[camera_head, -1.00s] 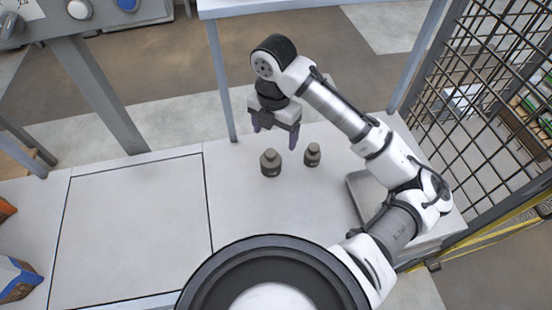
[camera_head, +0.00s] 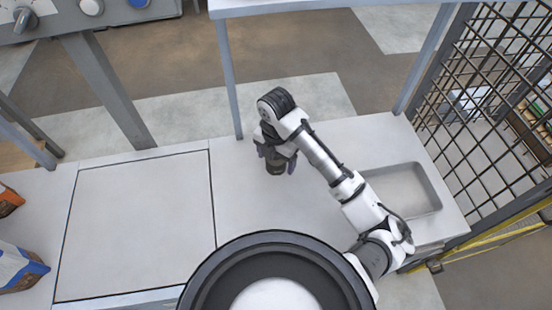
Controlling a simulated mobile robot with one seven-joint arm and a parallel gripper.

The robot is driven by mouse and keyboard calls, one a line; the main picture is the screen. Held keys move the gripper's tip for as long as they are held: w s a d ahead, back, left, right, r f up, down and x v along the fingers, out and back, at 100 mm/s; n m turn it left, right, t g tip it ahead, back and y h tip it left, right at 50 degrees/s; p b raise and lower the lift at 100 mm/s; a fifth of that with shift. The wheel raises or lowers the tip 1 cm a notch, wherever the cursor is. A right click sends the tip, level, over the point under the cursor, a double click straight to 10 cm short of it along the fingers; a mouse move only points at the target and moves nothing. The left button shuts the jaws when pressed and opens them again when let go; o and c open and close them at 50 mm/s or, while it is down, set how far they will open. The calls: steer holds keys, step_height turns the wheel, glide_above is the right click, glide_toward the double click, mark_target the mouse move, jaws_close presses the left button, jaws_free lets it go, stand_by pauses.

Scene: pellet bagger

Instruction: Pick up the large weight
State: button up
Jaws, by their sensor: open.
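The large weight (camera_head: 276,169), a dark grey-brown cylinder, stands upright on the light worktop in the head view. My gripper (camera_head: 277,161) is right over it, pointing down, with its open fingers on either side of the weight's upper part. The gripper hides the weight's top, and I cannot tell whether the fingers touch it. The smaller weight is not visible now; my arm covers the area to the right of the large weight.
A flat, outlined panel (camera_head: 135,225) on the left is clear. Bags (camera_head: 18,268) lie at far left. A grey post (camera_head: 229,80) rises behind the gripper.

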steer(key=shift+f, duration=0.3)
steer(key=shift+c, duration=0.5)
jaws_close()
